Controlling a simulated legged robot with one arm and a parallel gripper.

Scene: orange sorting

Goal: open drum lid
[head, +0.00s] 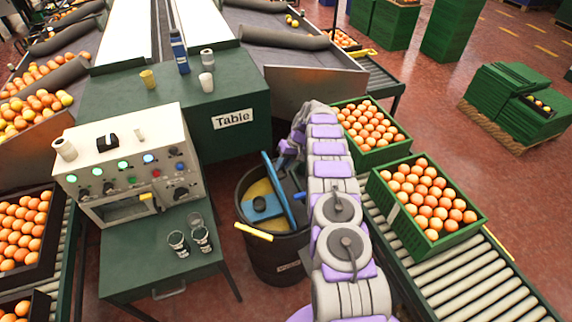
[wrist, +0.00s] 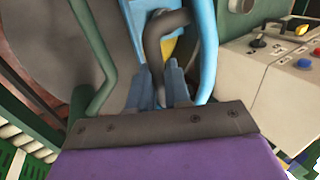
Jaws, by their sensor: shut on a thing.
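The dark drum (head: 278,262) stands between the table and the roller conveyor, with yellow showing inside its top. Its blue lid (head: 279,190) is tilted up steeply over the opening, and a flat blue part (head: 262,208) lies at the left of the opening. In the wrist view, my gripper (wrist: 168,85) is shut on the dark curved handle (wrist: 156,45) of the lid, with the light blue lid (wrist: 207,50) close around it. In the head view, my arm hides most of the gripper and the drum's right side.
A table (head: 240,95) with cups and a bottle stands behind. A control box (head: 130,160) on a green stand with glasses is at the left. Orange crates (head: 425,215) sit on the conveyor (head: 490,285) at the right, close to my arm.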

